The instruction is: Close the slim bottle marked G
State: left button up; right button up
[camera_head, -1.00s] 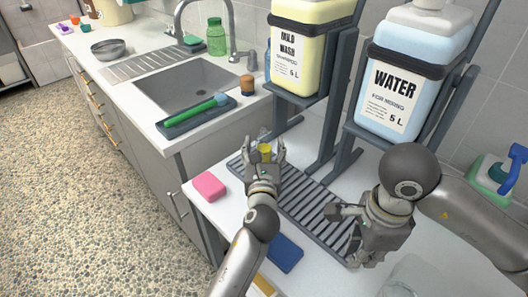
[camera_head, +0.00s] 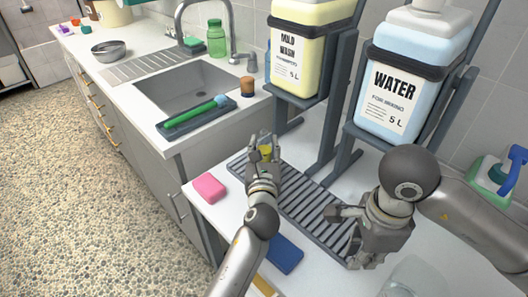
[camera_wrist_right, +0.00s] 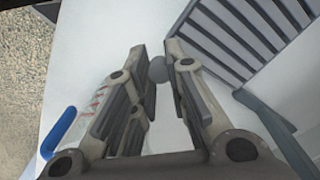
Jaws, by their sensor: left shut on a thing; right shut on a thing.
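A small clear bottle with yellow liquid (camera_head: 265,152) stands at the far left end of the slatted drip rack (camera_head: 318,208). No letter on it is readable. My left gripper (camera_head: 264,145) is shut on this bottle, one finger on each side. My right gripper (camera_head: 331,211) is over the near part of the rack, apart from the bottle. In the right wrist view its fingertips are shut on a small round grey thing (camera_wrist_right: 158,69), which looks like a cap. The fingers hide much of the bottle.
A yellow shampoo jug (camera_head: 299,45) and a blue water jug (camera_head: 400,85) stand on holders behind the rack. A pink sponge (camera_head: 209,187), a blue flat item (camera_head: 285,253) and a clear container (camera_head: 408,277) lie around it. The sink (camera_head: 190,88) is at left.

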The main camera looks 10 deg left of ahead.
aim_at(264, 140)
pick_arm(q)
jog(key=shift+r, duration=0.1)
pick_arm(e)
jog(key=shift+r, duration=0.1)
